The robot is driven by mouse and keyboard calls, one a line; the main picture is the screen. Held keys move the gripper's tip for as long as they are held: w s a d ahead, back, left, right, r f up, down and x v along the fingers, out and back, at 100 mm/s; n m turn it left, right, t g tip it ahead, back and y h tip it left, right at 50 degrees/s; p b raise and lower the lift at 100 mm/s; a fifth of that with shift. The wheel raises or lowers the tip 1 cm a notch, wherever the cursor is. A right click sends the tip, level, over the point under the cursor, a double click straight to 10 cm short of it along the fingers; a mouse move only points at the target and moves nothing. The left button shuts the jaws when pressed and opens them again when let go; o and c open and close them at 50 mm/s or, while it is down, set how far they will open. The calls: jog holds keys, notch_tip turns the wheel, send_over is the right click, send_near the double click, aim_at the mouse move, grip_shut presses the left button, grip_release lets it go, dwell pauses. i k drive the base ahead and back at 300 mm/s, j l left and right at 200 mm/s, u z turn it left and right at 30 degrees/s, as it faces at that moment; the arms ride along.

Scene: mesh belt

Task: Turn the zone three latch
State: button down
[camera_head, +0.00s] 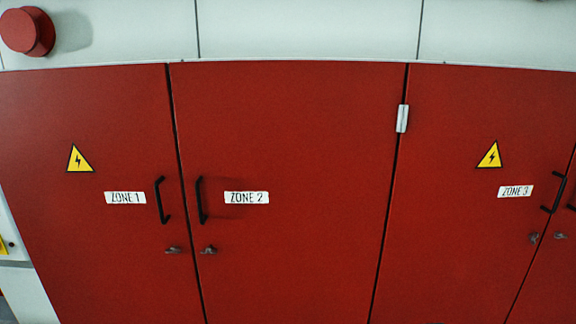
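The zone three door (455,200) is a red panel at the right, with a white "ZONE 3" label (516,191) and a black handle (556,192) at its right edge. The zone three latch (533,238) is a small grey metal piece below that handle. It is too small to tell its exact turn. The door looks closed. My gripper is not in view.
Red doors marked ZONE 1 (125,198) and ZONE 2 (247,198) stand to the left, with black handles and small latches (173,250) (209,250). Another latch (560,235) sits right of the zone three one. A red round knob (27,31) protrudes at upper left.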

aim_at(532, 236)
jog(key=z, duration=1.35)
jog(key=i+l+z, duration=0.15)
jog(key=i+z, duration=0.55)
jog(key=z, duration=0.15)
